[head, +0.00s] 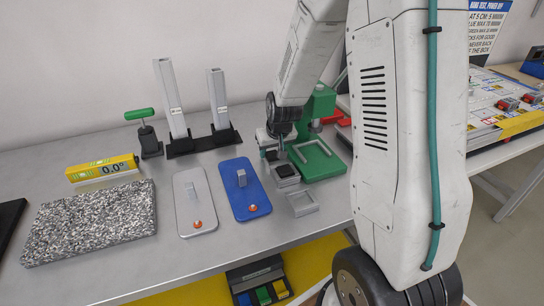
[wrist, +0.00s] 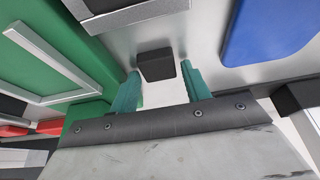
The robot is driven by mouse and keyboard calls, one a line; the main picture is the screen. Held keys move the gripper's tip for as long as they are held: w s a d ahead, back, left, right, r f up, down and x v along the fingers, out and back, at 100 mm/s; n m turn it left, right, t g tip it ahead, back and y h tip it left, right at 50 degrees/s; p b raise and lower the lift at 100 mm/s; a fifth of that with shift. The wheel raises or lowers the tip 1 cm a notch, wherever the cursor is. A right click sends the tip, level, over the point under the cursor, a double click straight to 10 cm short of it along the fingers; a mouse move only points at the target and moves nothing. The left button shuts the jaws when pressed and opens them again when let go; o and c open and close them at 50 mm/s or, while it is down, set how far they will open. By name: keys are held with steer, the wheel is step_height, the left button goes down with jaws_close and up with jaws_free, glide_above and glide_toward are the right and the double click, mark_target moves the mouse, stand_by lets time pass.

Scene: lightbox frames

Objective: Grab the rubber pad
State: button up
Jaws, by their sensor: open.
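A small dark block, which looks like the rubber pad (wrist: 156,65), lies on the grey bench in the wrist view. It also shows in the head view (head: 287,170), just in front of my gripper. My gripper (wrist: 160,72) is open, with one teal finger on each side of the pad. Gaps show between the pad and both fingers in the wrist view. I cannot tell how high the fingertips are above the bench. In the head view my gripper (head: 277,152) is partly hidden by its own body.
A light square frame (head: 302,203) lies just in front of the pad. A green stand (head: 318,160) is close on the right. A blue plate (head: 243,190) with a handle is on the left, beside a silver plate (head: 193,203). A speckled slab (head: 90,223) lies further left.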

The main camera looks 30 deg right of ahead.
steer(key=c, duration=0.7)
steer(key=shift+r, duration=0.2)
steer(key=shift+c, duration=0.2)
